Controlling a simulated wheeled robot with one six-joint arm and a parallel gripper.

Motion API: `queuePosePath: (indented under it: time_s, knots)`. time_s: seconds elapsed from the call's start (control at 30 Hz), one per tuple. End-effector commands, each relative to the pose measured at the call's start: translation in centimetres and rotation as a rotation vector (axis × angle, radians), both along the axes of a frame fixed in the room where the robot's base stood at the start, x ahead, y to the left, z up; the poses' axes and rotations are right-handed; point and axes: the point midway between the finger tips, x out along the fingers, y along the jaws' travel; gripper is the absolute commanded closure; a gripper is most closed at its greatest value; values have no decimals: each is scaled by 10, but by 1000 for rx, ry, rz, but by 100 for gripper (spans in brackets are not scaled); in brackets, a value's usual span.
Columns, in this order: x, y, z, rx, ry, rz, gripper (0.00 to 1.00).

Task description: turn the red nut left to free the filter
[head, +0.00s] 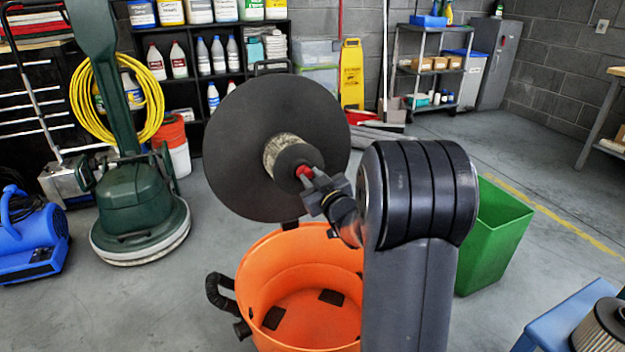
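The red nut (304,171) sits at the centre of the black end cap of the filter (279,152). The filter is a short, dirty beige cylinder fixed to a large dark round disc (235,150), which stands tilted on edge above an orange tub (262,262). My gripper (308,181) is at the nut, reaching in from the lower right. Its dark fingers overlap part of the nut. I cannot tell whether they are closed on it or just around it. My arm hides the tub's right side.
A green bin (495,235) stands right of my arm. A blue stool (572,318) at the lower right bears another pleated filter (603,326). A green floor machine (140,222) and blue blower (32,235) stand left. Open floor lies at the back right.

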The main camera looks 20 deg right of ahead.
Motion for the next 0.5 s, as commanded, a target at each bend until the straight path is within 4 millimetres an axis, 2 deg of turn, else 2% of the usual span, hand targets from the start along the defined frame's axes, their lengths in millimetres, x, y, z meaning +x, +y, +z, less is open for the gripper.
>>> queuePosePath:
  time_s: [0.03, 0.23, 0.5]
  knots:
    - [0, 0, 0, 0, 1, 0, 73]
    - [0, 0, 0, 1, 0, 0, 57]
    - [-1, 0, 1, 1, -1, 0, 57]
